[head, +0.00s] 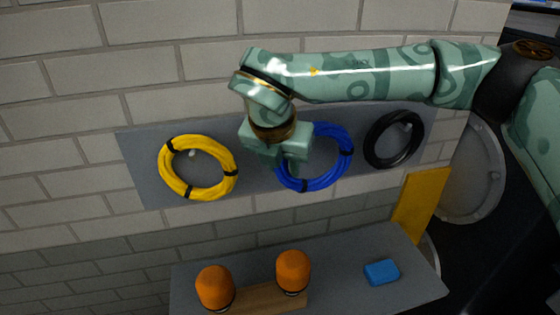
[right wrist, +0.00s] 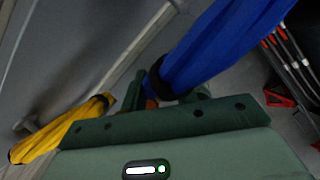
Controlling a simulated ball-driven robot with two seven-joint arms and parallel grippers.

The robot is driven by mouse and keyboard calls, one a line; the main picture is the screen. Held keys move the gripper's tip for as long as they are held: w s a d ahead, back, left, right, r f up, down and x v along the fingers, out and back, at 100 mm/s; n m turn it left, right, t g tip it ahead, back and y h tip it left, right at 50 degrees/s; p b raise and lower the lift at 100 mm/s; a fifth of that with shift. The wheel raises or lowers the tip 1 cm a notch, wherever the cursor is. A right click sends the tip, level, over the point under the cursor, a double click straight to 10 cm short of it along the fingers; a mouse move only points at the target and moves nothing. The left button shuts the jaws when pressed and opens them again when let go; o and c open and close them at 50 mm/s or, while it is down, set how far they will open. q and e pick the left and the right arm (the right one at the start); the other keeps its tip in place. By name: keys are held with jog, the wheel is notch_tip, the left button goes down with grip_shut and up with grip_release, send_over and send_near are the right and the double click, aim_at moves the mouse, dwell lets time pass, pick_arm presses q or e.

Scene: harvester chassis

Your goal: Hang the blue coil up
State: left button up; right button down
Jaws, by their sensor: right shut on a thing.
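The blue coil (head: 346,142) is a ring with black bands, in front of the grey wall panel (head: 259,180), between a yellow coil and a black coil. My right gripper (head: 290,160) is shut on the left side of the blue coil. In the right wrist view the blue coil (right wrist: 215,45) runs from between the fingers to the upper right. Whether the coil rests on a peg cannot be told, as the gripper and coil hide part of the panel. My left gripper is not in view.
The yellow coil (head: 168,177) and the black coil (head: 371,151) hang on the panel at either side. Below, a grey shelf (head: 345,295) holds two orange-topped items (head: 214,287) (head: 293,270) and a blue block (head: 381,272). A yellow board (head: 420,205) stands at right.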

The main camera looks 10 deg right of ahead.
jog(key=s+b, duration=0.3)
jog(key=s, duration=0.2)
jog(key=shift+s, duration=0.15)
dwell(0.3)
jog(key=shift+d, duration=0.1)
